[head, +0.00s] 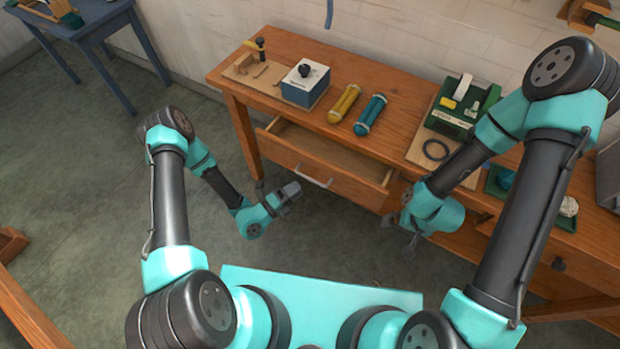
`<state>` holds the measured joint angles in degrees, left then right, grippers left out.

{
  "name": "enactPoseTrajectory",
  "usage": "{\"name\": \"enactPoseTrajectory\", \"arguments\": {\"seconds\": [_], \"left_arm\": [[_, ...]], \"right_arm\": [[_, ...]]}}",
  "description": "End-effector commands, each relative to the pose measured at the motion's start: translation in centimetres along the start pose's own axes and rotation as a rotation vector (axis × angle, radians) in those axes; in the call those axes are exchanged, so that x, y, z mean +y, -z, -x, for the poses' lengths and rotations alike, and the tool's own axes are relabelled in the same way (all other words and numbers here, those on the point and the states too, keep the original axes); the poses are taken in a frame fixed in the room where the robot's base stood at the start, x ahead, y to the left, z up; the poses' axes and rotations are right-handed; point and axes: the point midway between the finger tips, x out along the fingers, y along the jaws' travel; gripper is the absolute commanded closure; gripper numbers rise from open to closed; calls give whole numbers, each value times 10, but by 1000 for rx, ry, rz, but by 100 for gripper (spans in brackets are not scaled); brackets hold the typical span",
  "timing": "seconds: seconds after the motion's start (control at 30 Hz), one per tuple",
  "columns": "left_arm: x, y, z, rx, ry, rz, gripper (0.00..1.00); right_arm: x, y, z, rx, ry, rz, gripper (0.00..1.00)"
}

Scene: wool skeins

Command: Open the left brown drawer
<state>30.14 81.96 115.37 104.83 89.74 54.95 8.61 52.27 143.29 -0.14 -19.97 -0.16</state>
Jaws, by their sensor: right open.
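The left brown drawer (322,188) under the wooden workbench is pulled out, and its inside looks empty. Its light metal handle (313,177) is on the front panel. My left gripper (278,188) is just left of the handle, in front of the drawer's left part, and seems apart from the handle. Its fingers are too small to tell open from shut. My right gripper (399,232) is open and empty, below and right of the drawer's right end.
On the workbench (395,95) are a blue-white box (305,84), a yellow skein (344,103), a teal skein (370,115) and a green device (462,105). A green tray (564,221) is at right. Open floor (90,160) lies at left.

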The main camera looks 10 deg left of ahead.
Motion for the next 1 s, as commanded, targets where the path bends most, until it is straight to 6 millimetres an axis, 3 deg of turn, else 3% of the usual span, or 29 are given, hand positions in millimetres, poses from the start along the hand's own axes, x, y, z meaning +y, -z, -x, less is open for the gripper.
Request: {"name": "enactPoseTrajectory", "arguments": {"seconds": [0.4,0.83,1.0], "left_arm": [[0,1,-56,2,1,0,63],[0,0,-64,-1,0,0,63],[0,0,-63,-1,0,0,80]], "right_arm": [[0,0,0,0,0,0,0],[0,0,0,0,0,0,0],[0,0,0,0,0,0,0]]}}
